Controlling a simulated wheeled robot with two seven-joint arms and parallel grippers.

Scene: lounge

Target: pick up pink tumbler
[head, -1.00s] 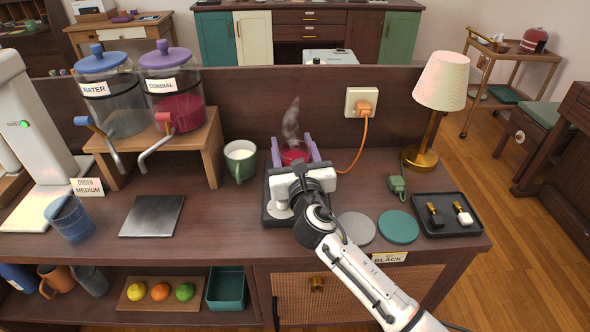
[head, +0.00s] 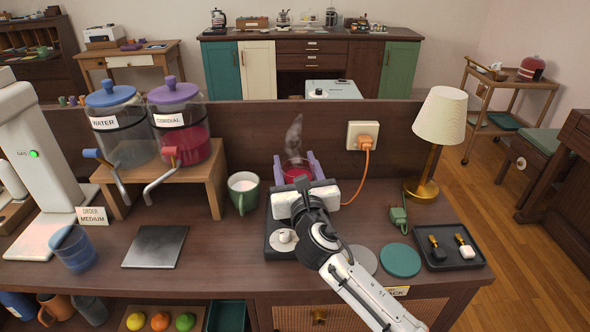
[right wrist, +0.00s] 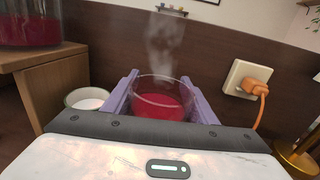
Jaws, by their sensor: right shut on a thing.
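The pink tumbler (head: 296,172) is a clear glass of red-pink liquid with steam rising from it. It is upright behind my right gripper in the head view, above the back of a dark hot plate (head: 285,244). My right gripper (head: 297,167) is shut on it, a purple finger on each side. In the right wrist view the tumbler (right wrist: 161,101) sits between the fingers of the gripper (right wrist: 161,95). The gripper body hides its base, so I cannot see the gap below it. My left gripper is not in view.
A green mug (head: 243,192) stands left of the hot plate. An orange cord runs from the wall socket (head: 362,139) close to the right finger. A lamp (head: 438,120), teal coaster (head: 400,260) and black tray (head: 449,246) are at right. Dispensers stand on a wooden riser (head: 208,185) at left.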

